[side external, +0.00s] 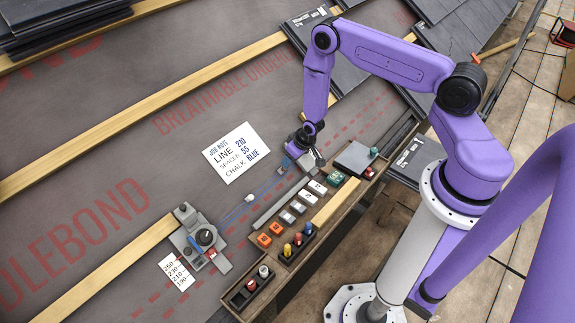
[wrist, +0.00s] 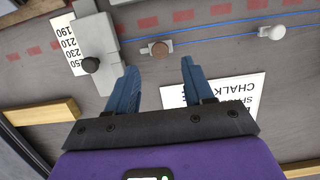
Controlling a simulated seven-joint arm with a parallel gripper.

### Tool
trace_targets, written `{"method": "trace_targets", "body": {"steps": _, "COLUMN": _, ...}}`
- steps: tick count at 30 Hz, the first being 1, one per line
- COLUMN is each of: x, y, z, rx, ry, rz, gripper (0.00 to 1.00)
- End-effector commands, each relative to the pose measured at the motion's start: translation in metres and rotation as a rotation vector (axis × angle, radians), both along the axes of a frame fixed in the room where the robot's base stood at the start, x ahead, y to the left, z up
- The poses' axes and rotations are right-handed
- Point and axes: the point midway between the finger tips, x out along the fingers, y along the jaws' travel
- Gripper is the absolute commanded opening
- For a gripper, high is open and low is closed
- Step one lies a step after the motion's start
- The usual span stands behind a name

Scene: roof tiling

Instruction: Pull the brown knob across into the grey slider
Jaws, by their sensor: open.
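The brown knob (wrist: 158,47) sits on a small pale grey fitting on the blue line in the wrist view. My gripper (wrist: 160,66) is open and empty, its two blue fingers apart, and in that picture the knob lies just beyond and between the fingertips. A larger grey block (wrist: 95,38), apparently the grey slider, stands to the knob's left, beside a black knob (wrist: 91,65). In the side external view my gripper (side external: 305,163) is low over the board near the line; I cannot make out the brown knob there.
A white knob (wrist: 271,32) is on the line, right of the brown one in the wrist view. A white note (side external: 236,152) lies flat on the board. A tool tray (side external: 327,221) with several small items runs close by. A grey fixture (side external: 187,217) stands lower left.

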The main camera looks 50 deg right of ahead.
Motion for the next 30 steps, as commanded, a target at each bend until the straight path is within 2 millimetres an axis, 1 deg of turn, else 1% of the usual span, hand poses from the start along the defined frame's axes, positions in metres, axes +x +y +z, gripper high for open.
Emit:
{"method": "trace_targets", "body": {"steps": 1, "x": 0.002, "y": 0.000, "z": -0.007, "rx": 0.000, "ry": 0.001, "rz": 0.000, "gripper": 0.52}}
{"method": "trace_targets", "body": {"steps": 6, "x": 0.010, "y": 0.000, "z": -0.028, "rx": 0.000, "ry": 0.001, "rz": 0.001, "gripper": 0.52}}
{"method": "trace_targets", "body": {"steps": 12, "x": 0.018, "y": 0.000, "z": -0.044, "rx": 0.000, "ry": 0.001, "rz": 0.000, "gripper": 0.52}}
{"method": "trace_targets", "body": {"steps": 18, "x": 0.022, "y": 0.000, "z": -0.052, "rx": 0.000, "ry": 0.000, "rz": 0.000, "gripper": 0.52}}
{"method": "trace_targets", "body": {"steps": 27, "x": 0.022, "y": 0.000, "z": -0.053, "rx": 0.000, "ry": 0.000, "rz": 0.000, "gripper": 0.52}}
{"method": "trace_targets", "body": {"steps": 28, "x": 0.022, "y": 0.000, "z": -0.053, "rx": 0.000, "ry": 0.000, "rz": 0.000, "gripper": 0.45}}
{"method": "trace_targets", "body": {"steps": 29, "x": 0.022, "y": 0.000, "z": -0.053, "rx": 0.000, "ry": 0.000, "rz": 0.000, "gripper": 0.36}}
{"method": "trace_targets", "body": {"steps": 30, "x": 0.022, "y": 0.000, "z": -0.053, "rx": 0.000, "ry": 0.000, "rz": 0.000, "gripper": 0.23}}
